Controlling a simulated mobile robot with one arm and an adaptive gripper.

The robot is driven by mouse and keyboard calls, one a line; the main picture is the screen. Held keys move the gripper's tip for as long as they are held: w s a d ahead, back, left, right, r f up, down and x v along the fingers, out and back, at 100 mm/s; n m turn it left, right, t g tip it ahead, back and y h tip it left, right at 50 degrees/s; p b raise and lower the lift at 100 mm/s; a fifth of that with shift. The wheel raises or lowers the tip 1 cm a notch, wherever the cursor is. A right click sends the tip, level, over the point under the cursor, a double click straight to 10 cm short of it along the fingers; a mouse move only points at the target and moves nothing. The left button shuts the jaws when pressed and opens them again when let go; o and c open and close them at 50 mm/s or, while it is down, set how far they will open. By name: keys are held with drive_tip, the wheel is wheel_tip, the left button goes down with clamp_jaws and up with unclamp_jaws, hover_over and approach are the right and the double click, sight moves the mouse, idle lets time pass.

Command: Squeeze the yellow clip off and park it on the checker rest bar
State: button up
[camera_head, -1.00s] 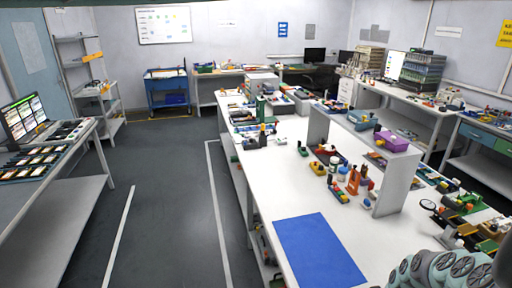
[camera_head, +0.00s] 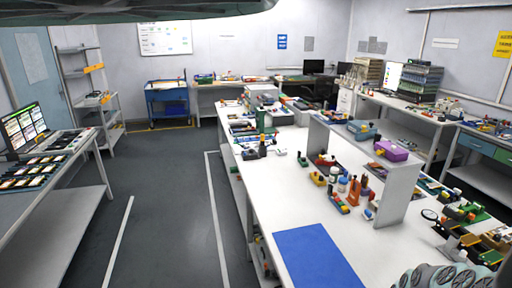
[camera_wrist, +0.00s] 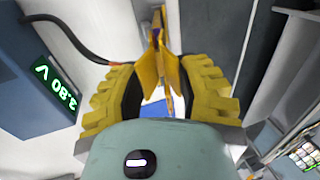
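The yellow clip (camera_wrist: 153,67) shows in the wrist view at the top middle, its two wings spread in a V toward my palm. My gripper (camera_wrist: 160,82) has its yellow ribbed, black-lined fingers apart, one on each side of the clip. I cannot tell whether the fingers touch the wings. What the clip grips shows only as a thin edge-on strip. At the left of the wrist view is a grey-blue checker (camera_wrist: 28,105) with a green display reading 3.80 V. I cannot make out its rest bar. I cannot pick out the clip or my gripper in the head view.
A long white bench (camera_head: 262,208) carries a blue mat (camera_head: 316,258) at its near end. A white riser shelf (camera_head: 392,200) stands to the right, with several small tools and bottles beside it. A black cable (camera_wrist: 78,42) leaves the checker. Open floor lies left of the bench.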

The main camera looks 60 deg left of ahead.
clamp_jaws()
drive_tip(key=shift+r, duration=0.15)
drive_tip(key=shift+p+v, duration=1.55)
drive_tip(key=shift+v, duration=0.6)
